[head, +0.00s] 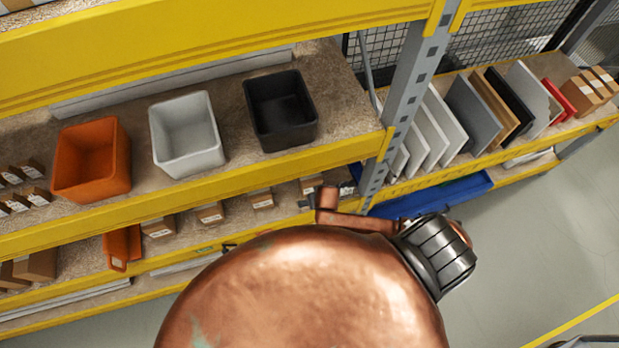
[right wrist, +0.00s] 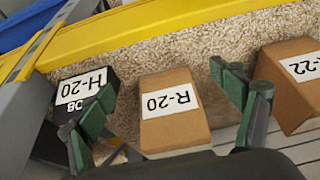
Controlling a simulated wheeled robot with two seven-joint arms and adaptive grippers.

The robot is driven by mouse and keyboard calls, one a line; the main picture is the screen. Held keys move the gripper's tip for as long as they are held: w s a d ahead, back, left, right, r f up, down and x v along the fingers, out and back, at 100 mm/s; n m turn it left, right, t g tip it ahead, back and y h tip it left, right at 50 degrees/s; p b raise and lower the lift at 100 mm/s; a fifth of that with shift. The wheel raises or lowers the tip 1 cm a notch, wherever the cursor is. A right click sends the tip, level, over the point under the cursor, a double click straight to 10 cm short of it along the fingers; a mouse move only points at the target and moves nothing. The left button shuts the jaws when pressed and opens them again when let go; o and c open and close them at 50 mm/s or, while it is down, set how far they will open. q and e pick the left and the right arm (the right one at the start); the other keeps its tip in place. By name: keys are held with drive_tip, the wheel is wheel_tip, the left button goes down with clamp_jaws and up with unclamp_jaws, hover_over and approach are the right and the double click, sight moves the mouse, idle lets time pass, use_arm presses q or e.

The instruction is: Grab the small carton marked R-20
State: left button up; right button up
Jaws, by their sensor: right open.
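The small brown carton marked R-20 (right wrist: 172,117) stands on the shelf in the right wrist view, its white label upside down. In the head view it appears to be the carton (head: 311,183) near the grey post, partly hidden by my copper arm. My right gripper (right wrist: 162,85) is open, with one green-grey finger on each side of the R-20 carton. The fingers look apart from it, and nothing is held. My left gripper is not in view.
A black box marked H-20 (right wrist: 85,92) stands left of the carton, close to one finger. A brown carton ending in 22 (right wrist: 292,80) stands on the right. The yellow shelf beam (right wrist: 160,28) runs across the top. Bins, including an orange one (head: 92,160), stand on the shelf above.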

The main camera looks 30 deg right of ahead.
sight(312, 185)
drive_tip(key=w, duration=0.2)
drive_tip(key=w+d+p, duration=0.1)
drive_tip(key=w, duration=0.3)
drive_tip(key=shift+w+d+p, duration=0.3)
drive_tip(key=shift+w+d, duration=0.05)
drive_tip(key=shift+w, duration=0.05)
drive_tip(key=w, duration=0.2)
drive_tip(key=w+d+p, duration=0.1)
drive_tip(key=w, duration=0.1)
drive_tip(key=shift+w+d+r, duration=0.1)
drive_tip(key=shift+w+r, duration=0.05)
drive_tip(key=shift+w, duration=0.15)
drive_tip(key=shift+w+f, duration=0.25)
drive_tip(key=shift+f, duration=0.45)
drive_tip(key=shift+s, duration=0.1)
drive_tip(key=shift+c, duration=0.4)
drive_tip(key=c, duration=1.4)
drive_tip(key=shift+c, duration=0.5)
drive_tip(key=shift+r+p, duration=0.25)
drive_tip(key=shift+p, duration=0.1)
